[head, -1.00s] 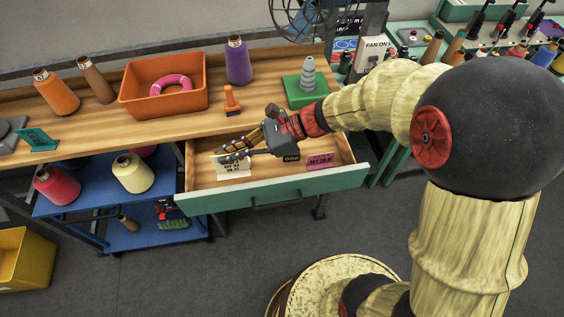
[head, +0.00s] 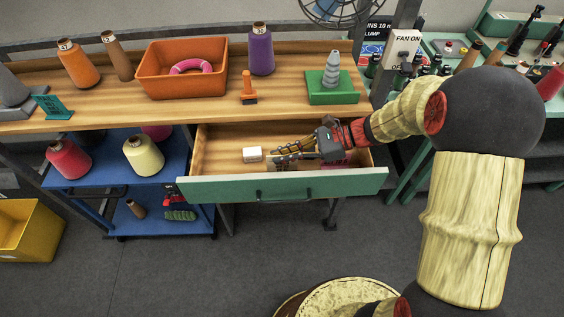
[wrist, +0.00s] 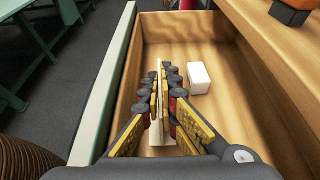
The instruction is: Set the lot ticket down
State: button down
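The lot ticket (wrist: 160,95) is a thin, pale upright plate, seen nearly edge-on in the wrist view. It stands between the fingers of my gripper (wrist: 164,85), which look closed on it from both sides. In the head view my gripper (head: 284,157) is low inside the open drawer (head: 282,186), its fingers pointing left. The ticket's face is mostly hidden there, and I cannot tell whether its lower edge touches the drawer floor. A small white block (head: 252,154) lies on the drawer floor left of my fingertips; it also shows in the wrist view (wrist: 199,78).
A pink ticket (head: 337,166) in the drawer is partly hidden by my gripper. The drawer's left part is clear. The bench above holds an orange bin (head: 180,85), a small orange stamp-like piece (head: 248,88), cones and a green block (head: 332,95).

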jog(key=shift+f, duration=0.95)
jog(key=shift+f, duration=0.2)
jog(key=c, duration=2)
grip_release()
jog(key=shift+c, duration=0.2)
